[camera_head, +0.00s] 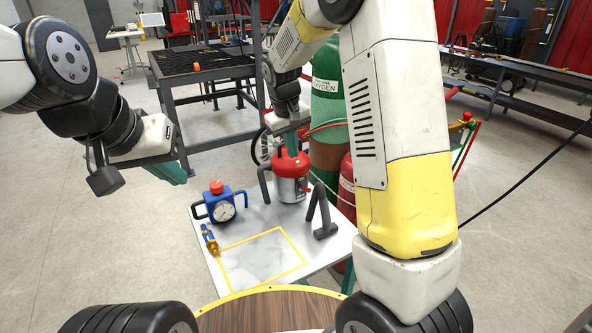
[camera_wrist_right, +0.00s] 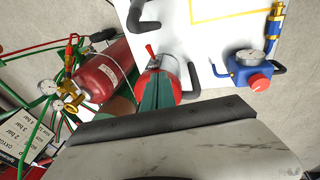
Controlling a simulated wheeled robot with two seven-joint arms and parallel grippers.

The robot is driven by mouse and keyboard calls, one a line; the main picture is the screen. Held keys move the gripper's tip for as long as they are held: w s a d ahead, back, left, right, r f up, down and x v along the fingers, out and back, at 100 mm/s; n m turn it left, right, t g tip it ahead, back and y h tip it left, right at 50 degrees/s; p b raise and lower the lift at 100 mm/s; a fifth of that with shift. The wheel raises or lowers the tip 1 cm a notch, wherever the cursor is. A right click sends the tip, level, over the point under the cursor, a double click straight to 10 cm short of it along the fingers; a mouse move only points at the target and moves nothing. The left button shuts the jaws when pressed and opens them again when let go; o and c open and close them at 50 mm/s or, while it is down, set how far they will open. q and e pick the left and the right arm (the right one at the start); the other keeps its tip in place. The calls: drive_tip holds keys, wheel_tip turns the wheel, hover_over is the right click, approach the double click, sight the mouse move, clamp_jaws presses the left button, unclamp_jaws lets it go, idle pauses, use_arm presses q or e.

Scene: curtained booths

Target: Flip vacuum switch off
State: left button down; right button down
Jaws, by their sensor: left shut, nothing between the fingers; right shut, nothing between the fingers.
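A small red-and-silver canister (camera_head: 291,187), which looks like the vacuum, stands upright on the white table top, between dark bent handles. In the right wrist view its red top (camera_wrist_right: 167,66) shows with a small red lever (camera_wrist_right: 150,50) sticking out, which may be the switch. My right gripper (camera_head: 291,148) points down at the canister's top with its green fingers shut and empty. The fingers (camera_wrist_right: 157,85) overlap the red top in the wrist view; I cannot tell if they touch it. My left gripper (camera_head: 172,174) is shut and empty, left of the table in the head view.
A blue gauge unit with a red knob (camera_head: 221,205) and a blue-and-brass fitting (camera_head: 209,238) are on the white table (camera_head: 222,272). A yellow outline marks a clear area at the front. Green and red gas cylinders (camera_head: 327,95) stand behind; a dark metal bench (camera_head: 205,72) is behind left.

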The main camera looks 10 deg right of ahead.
drive_tip(key=shift+w+f, duration=0.1)
idle(0.3)
approach(305, 189)
wheel_tip(305, 189, down, 3)
drive_tip(key=w+a, duration=0.1)
drive_tip(key=a, duration=0.1)
drive_tip(key=shift+d+f, duration=1.3)
drive_tip(key=shift+w, duration=0.1)
